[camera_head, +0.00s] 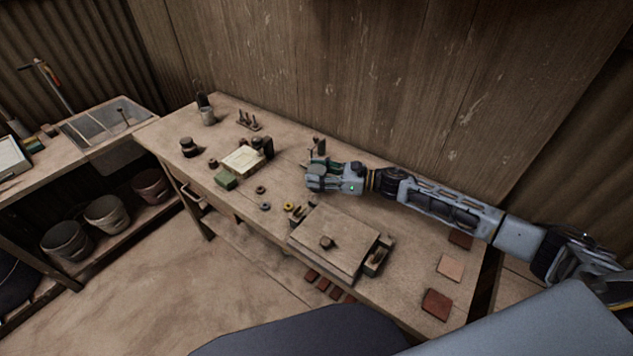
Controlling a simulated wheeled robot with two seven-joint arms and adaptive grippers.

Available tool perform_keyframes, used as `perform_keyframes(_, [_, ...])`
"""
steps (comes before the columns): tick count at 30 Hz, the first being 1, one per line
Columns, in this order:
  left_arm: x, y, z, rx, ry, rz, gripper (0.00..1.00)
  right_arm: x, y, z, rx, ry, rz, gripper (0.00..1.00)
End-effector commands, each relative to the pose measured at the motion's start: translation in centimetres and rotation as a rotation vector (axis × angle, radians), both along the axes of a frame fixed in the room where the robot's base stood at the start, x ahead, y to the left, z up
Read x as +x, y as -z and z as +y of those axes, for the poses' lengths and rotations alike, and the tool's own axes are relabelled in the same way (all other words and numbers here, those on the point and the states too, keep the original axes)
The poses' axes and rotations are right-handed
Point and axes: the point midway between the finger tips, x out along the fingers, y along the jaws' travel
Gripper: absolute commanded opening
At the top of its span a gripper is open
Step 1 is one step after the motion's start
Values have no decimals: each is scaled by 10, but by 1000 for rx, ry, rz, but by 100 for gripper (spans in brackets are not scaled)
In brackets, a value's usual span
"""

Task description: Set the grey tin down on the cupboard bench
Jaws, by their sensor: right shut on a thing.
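My right arm comes in from the right over the wooden workbench (285,170). Its gripper (316,178) is near the back middle of this bench, fingers pointing left. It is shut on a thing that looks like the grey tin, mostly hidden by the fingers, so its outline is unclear. I cannot tell whether it touches the bench top. A small grey pot (208,117) with a dark brush-like thing in it stands at the bench's far left. I cannot tell which bench is the cupboard bench. My left gripper is not in view.
A wooden board (335,235) lies in front of the gripper. Left of it are small rings, a green block (225,180) and a pale tile block (243,158). Tiles (437,304) lie at the right end. A sink bench (150,125) with buckets below stands left.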

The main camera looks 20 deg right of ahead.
Motion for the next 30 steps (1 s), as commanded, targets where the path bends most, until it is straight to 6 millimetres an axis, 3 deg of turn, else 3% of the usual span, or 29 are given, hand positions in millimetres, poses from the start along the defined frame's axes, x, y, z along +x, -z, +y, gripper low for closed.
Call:
perform_keyframes(9, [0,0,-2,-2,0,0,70,0,1,0,1,0,0,13])
perform_keyframes(21, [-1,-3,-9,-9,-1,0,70,1,34,0,2,1,0,13])
perform_keyframes(30, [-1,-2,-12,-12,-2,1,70,0,37,0,1,0,-2,13])
